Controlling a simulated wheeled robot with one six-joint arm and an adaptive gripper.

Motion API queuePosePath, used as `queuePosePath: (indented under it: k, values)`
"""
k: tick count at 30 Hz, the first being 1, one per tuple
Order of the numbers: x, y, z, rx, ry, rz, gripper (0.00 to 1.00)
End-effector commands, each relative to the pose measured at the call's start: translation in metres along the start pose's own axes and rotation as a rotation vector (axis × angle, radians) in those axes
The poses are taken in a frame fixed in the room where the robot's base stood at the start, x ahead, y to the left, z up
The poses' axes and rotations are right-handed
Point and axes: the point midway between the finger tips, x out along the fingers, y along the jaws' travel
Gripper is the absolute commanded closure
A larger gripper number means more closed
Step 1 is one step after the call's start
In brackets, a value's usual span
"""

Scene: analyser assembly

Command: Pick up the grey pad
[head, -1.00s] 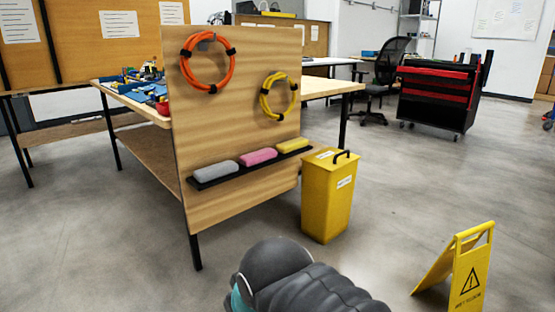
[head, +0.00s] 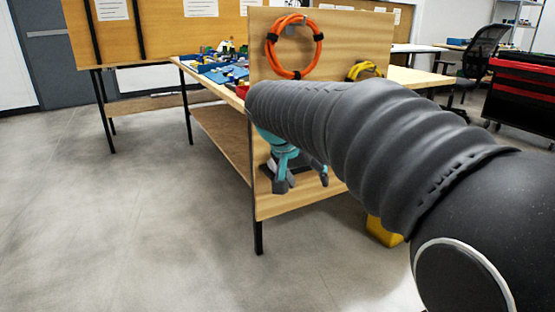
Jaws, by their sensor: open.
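The grey pad cannot be made out now; my arm and gripper cover the part of the wooden panel (head: 300,207) where the narrow black shelf (head: 266,170) is. Only a dark bit of that shelf shows beside the gripper. My gripper (head: 303,182), teal with dark fingers, hangs in front of the panel at shelf height. Its two fingers are spread apart, pointing downward, and nothing is visible between them. Whether it touches the pad or shelf cannot be told.
An orange cable coil (head: 294,47) hangs on the panel above my arm. A yellow coil (head: 366,70) and a yellow bin (head: 384,231) are partly hidden behind my arm. A workbench with blue parts (head: 220,68) stands behind the panel. The floor at left is clear.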

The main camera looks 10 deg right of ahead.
Motion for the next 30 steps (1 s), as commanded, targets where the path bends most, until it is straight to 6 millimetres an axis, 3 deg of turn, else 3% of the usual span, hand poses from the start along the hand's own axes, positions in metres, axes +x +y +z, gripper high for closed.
queuePosePath:
  k: [1,6,15,24,30]
  values:
    - [0.003,-0.015,-0.017,0.024,0.011,0.034,0.29]
    - [0.014,-0.058,-0.065,0.141,0.077,0.145,0.29]
    - [0.039,-0.144,-0.123,0.374,0.262,0.303,0.29]
    - [0.065,-0.222,-0.142,0.604,0.485,0.380,0.29]
    - [0.073,-0.244,-0.142,0.684,0.567,0.389,0.29]
